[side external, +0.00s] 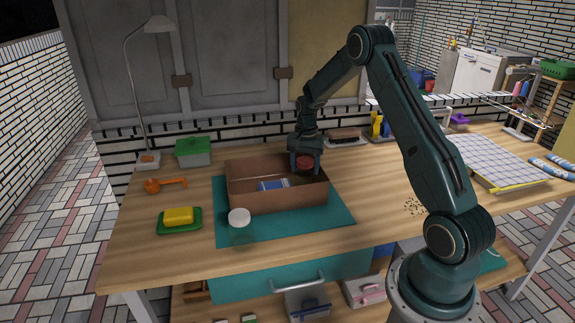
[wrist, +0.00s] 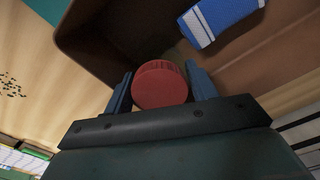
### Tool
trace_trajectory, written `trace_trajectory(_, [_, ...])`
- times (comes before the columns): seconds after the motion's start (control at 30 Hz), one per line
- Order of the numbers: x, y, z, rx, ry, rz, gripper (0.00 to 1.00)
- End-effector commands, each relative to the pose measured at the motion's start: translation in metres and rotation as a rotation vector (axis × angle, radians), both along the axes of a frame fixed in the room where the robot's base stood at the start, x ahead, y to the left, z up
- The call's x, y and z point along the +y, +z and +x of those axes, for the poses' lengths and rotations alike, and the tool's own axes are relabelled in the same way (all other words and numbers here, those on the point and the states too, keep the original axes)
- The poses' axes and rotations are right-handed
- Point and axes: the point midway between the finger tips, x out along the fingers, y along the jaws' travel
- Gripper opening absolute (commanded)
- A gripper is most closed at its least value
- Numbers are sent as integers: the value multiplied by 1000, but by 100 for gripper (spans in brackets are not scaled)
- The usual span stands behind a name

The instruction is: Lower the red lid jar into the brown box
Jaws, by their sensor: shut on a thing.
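The brown box (side external: 278,200) stands on a teal mat in the middle of the table. My gripper (side external: 305,163) is at the back right part of the box, pointing down. It is shut on the red lid jar (side external: 305,162), whose round red lid (wrist: 160,85) shows between the two fingers in the wrist view. The jar's body is hidden below the lid and behind the box's front wall. I cannot tell whether it touches the box floor. A blue and white item (wrist: 218,20) lies in the box, apart from the jar; it also shows in the side view (side external: 273,184).
A white-lidded clear jar (side external: 239,217) stands just in front of the box's left corner. A yellow block on a green dish (side external: 179,219), an orange tool (side external: 165,185) and a green-lidded container (side external: 193,152) are at left.

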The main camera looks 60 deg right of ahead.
Motion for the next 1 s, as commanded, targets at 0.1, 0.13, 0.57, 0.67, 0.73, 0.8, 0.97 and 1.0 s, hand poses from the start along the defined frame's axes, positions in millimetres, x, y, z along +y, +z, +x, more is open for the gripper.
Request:
trace_trajectory(0.1, [0, -1, 0, 0, 0, 0, 30])
trace_trajectory(0.13, [0, -2, 0, 0, 0, 0, 30])
trace_trajectory(0.57, [0, -6, 0, 0, 0, 0, 30])
trace_trajectory(0.67, [0, -7, 0, 0, 0, 0, 30])
trace_trajectory(0.73, [0, -8, 0, 0, 0, 0, 30])
trace_trajectory(0.8, [0, -8, 0, 0, 0, 0, 30])
trace_trajectory(0.97, [0, -8, 0, 0, 0, 0, 30])
trace_trajectory(1.0, [0, -8, 0, 0, 0, 0, 65])
